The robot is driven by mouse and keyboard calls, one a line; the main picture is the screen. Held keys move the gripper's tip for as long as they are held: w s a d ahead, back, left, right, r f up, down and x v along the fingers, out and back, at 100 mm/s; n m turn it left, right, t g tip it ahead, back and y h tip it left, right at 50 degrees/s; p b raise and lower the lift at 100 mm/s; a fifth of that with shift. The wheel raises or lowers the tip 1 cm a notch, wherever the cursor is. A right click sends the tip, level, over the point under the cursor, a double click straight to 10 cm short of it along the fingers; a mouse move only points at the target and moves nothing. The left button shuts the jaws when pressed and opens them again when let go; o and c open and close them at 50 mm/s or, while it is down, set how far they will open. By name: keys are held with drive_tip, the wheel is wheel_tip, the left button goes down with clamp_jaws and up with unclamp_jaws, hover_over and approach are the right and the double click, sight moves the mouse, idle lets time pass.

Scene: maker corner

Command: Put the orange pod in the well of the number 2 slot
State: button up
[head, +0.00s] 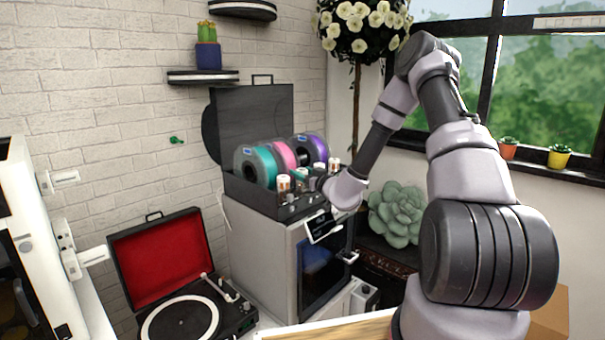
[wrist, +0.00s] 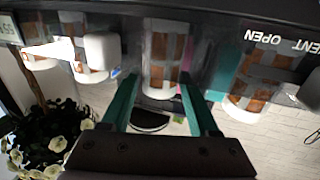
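Several white canisters with orange-brown windows stand along the front of the open black filament box, one at its left (head: 284,183). In the wrist view, one canister (wrist: 161,60) is in the middle, one (wrist: 255,84) at the right and others at the left. I cannot tell which is the orange pod. My gripper (wrist: 158,88) has two teal fingers spread apart, at either side of the middle canister's near end; contact is unclear. In the head view my wrist covers the box's right front. I cannot make out a number 2 slot or its well.
Teal, pink and purple spools (head: 265,165) sit in the box, under its raised dark lid (head: 250,122). The box stands on a grey machine (head: 270,265). A red-lined turntable (head: 183,320) is at the lower left. A succulent (head: 396,214) is close right of my wrist.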

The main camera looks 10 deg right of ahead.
drive_tip(key=shift+r, duration=0.1)
drive_tip(key=v, duration=1.1)
drive_tip(key=s+a+r+n+g+y, duration=0.55)
drive_tip(key=a+r+n+y, duration=0.35)
drive_tip(key=n, duration=0.7)
drive_tip(key=s+a+r+n+g+h, duration=0.25)
drive_tip(key=s+n+g, duration=0.4)
drive_tip(key=n, duration=0.65)
drive_tip(key=s+a+r+n+g+h, duration=0.1)
drive_tip(key=s+a+r+n+g, duration=0.2)
drive_tip(key=s+n, duration=0.85)
drive_tip(key=s+d+r+n+t+h, duration=0.2)
drive_tip(key=d+r+n+h, duration=0.3)
drive_tip(key=d+n, duration=0.3)
drive_tip(key=s+d+r+n+t+h, duration=0.3)
drive_tip(key=d+n, duration=0.5)
drive_tip(key=n, duration=0.7)
wheel_tip(320, 180, up, 2)
drive_tip(key=shift+s+d+r+h, duration=0.2)
drive_tip(key=shift+s+h, duration=0.5)
drive_tip(key=shift+h, duration=0.25)
drive_tip(key=shift+f, duration=0.1)
